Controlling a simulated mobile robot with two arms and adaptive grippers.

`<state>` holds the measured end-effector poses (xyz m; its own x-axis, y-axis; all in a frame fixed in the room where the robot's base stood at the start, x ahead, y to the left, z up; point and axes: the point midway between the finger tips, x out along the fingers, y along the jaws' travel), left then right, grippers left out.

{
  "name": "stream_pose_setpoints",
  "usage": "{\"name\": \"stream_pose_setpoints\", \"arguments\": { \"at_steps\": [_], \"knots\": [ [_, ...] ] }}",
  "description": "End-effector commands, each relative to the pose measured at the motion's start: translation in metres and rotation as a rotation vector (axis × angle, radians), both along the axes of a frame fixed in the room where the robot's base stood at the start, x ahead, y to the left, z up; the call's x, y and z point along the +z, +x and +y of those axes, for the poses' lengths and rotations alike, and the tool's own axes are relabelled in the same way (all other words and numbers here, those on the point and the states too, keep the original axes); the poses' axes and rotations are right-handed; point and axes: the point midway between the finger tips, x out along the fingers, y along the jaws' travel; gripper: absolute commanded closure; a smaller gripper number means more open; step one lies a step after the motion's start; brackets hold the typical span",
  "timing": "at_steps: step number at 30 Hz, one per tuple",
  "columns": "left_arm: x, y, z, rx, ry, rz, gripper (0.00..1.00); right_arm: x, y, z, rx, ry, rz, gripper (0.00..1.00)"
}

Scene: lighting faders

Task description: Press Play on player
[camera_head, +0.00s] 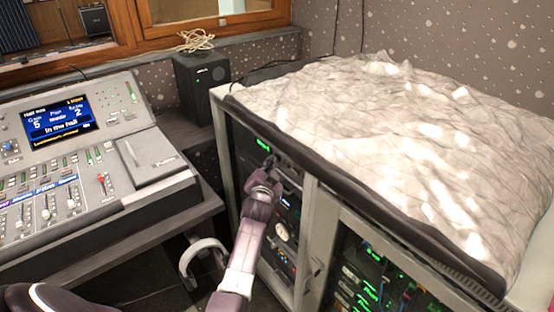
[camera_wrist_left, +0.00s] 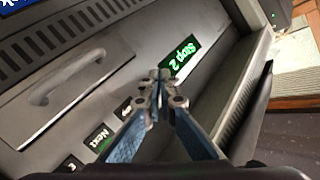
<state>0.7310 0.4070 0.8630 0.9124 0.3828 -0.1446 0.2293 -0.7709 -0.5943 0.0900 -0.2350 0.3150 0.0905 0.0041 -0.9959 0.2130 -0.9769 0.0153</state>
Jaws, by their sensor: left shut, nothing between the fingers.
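The player (camera_head: 246,139) is a dark unit at the top of the left rack bay, with a small green display in the head view. In the left wrist view the player's grey front panel (camera_wrist_left: 130,52) fills most of the picture. Its display (camera_wrist_left: 186,57) reads "Stop 2" in green. A button labelled "Next" (camera_wrist_left: 99,138) is lit green, and further buttons sit beside it. My left gripper (camera_head: 269,160) is shut and empty, its tips in front of the panel; it also shows in the left wrist view (camera_wrist_left: 159,76). The fingers hide part of the button row. Contact cannot be told. My right gripper is not in view.
A mixing console (camera_head: 90,170) with a lit screen stands at left. A black speaker (camera_head: 200,82) stands behind. A pale crumpled cover (camera_head: 390,130) lies over the rack cabinet (camera_head: 311,215). More lit units (camera_head: 365,285) fill the right bay.

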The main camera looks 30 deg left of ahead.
Motion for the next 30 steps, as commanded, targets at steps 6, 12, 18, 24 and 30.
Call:
{"name": "stream_pose_setpoints", "arguments": {
  "at_steps": [6,12,18,24,30],
  "knots": [
    [0.0,-0.0002,0.0001,0.0,0.0,0.0,1.0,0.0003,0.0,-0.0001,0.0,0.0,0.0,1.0],
    [-0.0002,0.001,-0.0004,0.0,-0.001,0.0,1.0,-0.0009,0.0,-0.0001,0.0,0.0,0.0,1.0],
    [-0.0004,0.0032,-0.0015,0.0,-0.001,0.0,1.0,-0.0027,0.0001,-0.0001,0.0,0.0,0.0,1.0],
    [-0.0003,0.0054,-0.0024,0.0,-0.001,0.0,1.0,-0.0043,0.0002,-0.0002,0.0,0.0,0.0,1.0],
    [0.0003,0.0064,-0.0028,0.0,-0.001,0.0,1.0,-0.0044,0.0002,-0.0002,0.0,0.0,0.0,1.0]
  ]
}}
